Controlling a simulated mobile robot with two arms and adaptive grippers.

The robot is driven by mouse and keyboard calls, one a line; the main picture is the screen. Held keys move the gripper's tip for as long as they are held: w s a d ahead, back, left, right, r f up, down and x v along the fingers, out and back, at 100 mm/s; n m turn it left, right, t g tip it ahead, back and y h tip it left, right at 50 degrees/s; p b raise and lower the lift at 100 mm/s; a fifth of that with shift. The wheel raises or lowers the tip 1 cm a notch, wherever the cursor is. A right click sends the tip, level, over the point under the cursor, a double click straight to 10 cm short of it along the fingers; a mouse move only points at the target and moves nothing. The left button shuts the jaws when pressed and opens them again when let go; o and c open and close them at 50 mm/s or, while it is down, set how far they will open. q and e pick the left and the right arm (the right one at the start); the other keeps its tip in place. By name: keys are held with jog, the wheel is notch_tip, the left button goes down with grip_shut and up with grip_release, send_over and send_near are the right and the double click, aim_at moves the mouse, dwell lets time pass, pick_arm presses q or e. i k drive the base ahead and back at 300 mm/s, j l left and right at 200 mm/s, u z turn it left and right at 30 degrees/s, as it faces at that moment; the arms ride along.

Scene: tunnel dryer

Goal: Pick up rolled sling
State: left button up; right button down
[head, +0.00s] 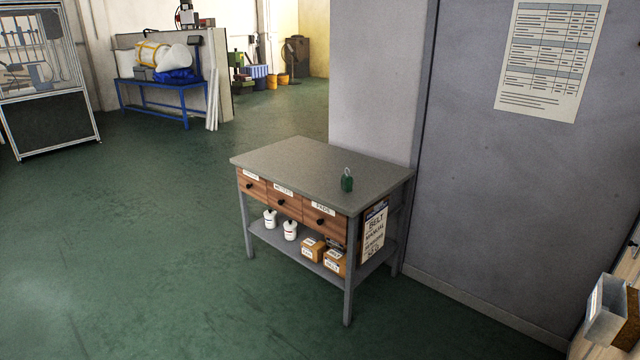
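No object in the head view can be clearly told as a rolled sling. Neither of my grippers is in view.
The drawer table's lower shelf holds white bottles (290,230) and small cartons (313,248). A grey wall (520,190) with a posted sheet (551,55) stands right behind it. A framed cabinet (45,80) is at far left. Green floor (150,240) is clear at left and front.

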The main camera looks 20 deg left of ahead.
aim_at(347, 180)
jog(key=i+l+u, duration=0.1)
jog(key=i+u, duration=0.3)
jog(key=i+l+u, duration=0.2)
jog(key=u, duration=0.2)
jog(key=i, duration=0.05)
